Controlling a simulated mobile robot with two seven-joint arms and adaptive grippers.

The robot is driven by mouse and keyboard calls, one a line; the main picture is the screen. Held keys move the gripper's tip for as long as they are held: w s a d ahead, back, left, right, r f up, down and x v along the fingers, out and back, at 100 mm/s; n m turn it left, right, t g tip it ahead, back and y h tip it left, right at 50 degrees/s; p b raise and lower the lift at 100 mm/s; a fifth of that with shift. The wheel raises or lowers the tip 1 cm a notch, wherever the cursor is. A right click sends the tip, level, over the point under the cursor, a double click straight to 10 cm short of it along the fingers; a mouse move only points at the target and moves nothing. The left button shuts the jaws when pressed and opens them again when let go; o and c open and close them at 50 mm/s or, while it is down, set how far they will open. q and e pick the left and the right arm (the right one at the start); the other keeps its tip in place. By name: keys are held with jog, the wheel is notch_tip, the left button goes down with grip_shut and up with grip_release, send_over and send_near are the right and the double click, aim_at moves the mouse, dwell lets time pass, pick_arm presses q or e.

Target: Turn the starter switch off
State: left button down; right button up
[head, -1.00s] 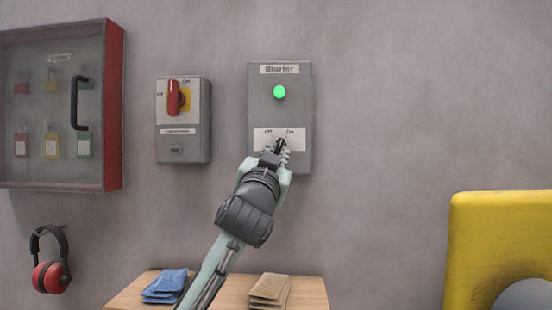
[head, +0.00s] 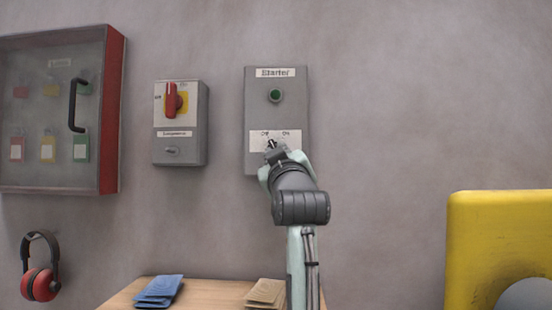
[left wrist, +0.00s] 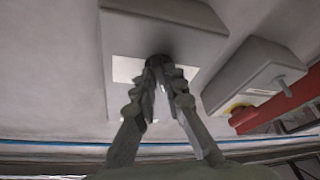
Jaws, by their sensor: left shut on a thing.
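The starter box (head: 253,108) is a grey panel on the wall labelled "Starter". Its round lamp (head: 275,96) is dark green and unlit. The starter switch (head: 271,144) is a small dark knob on a white Off/On plate (head: 258,138), now turned toward the Off side. My left gripper (head: 275,150) is at the plate and mostly covers the knob. In the left wrist view the left gripper (left wrist: 161,75) is shut on the dark knob (left wrist: 160,61), with the box (left wrist: 125,35) behind it. My right gripper is not in view.
A grey isolator box with a red handle (head: 172,97) is on the wall to the left. A cabinet of padlocks (head: 111,110) and red ear muffs (head: 40,283) are farther left. Below, a wooden table (head: 205,290) holds blue and tan folded bags. A yellow machine (head: 480,215) stands at right.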

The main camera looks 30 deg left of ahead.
pick_arm(q)
jog(key=shift+r+n, duration=0.1)
jog(key=shift+n, duration=0.4)
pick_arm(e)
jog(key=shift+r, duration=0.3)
pick_arm(q)
jog(key=shift+g, duration=0.3)
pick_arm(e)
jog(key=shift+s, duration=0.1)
pick_arm(q)
jog(key=c, duration=1.6)
grip_release()
jog(key=shift+w, duration=0.1)
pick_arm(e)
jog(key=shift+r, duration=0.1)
pick_arm(q)
jog(key=v, duration=1.2)
